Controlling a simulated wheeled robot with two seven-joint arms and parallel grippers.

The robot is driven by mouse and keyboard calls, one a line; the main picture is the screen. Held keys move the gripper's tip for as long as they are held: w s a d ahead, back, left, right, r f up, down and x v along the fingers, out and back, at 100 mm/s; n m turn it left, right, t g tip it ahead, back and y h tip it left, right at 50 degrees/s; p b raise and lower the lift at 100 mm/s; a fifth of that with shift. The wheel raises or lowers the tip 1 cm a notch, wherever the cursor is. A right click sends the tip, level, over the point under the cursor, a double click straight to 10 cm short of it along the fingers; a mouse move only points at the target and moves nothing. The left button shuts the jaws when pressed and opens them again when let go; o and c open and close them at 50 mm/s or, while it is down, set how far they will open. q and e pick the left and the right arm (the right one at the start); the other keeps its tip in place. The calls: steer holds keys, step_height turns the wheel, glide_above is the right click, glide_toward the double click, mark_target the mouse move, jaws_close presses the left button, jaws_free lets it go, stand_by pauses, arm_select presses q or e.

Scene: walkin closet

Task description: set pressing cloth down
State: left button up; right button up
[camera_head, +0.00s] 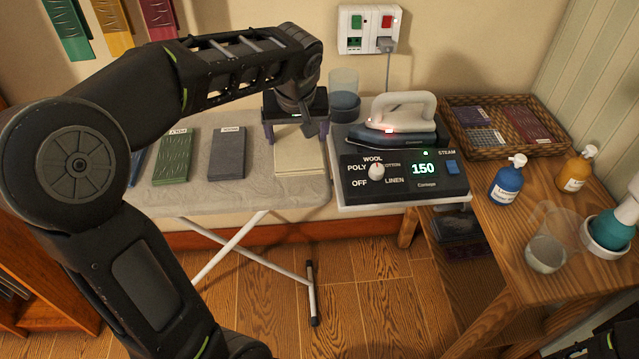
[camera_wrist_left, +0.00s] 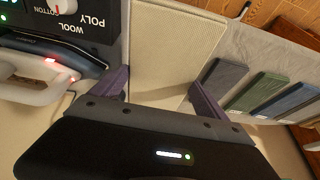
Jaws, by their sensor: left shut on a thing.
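The pressing cloth (camera_head: 299,158) is a flat cream cloth on the grey ironing board (camera_head: 240,198), just left of the iron station. My left gripper (camera_head: 296,136) is over its far end, pointing down, shut on the cloth with a finger at each side edge. In the left wrist view the cloth (camera_wrist_left: 168,48) spans between the two purple fingers of the gripper (camera_wrist_left: 158,98). The cloth's far end is hidden by the gripper. I cannot tell whether the cloth rests fully on the board.
The iron (camera_head: 400,125) stands on its control station (camera_head: 400,178), close right of the gripper. Grey (camera_head: 227,153) and green (camera_head: 174,157) swatches lie left of the cloth. A wooden table (camera_head: 505,225) at right holds a wicker tray (camera_head: 505,150), bottles and a measuring cup (camera_head: 548,250).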

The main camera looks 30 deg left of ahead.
arm_select(q)
steer(key=shift+a, duration=0.2)
steer(key=shift+d+f, duration=0.1)
steer(key=shift+f, duration=0.45)
glide_above(299, 179)
step_height(299, 179, down, 5)
steer(key=shift+f, duration=0.15)
steer(key=shift+f, duration=0.1)
steer(key=shift+f, duration=1.8)
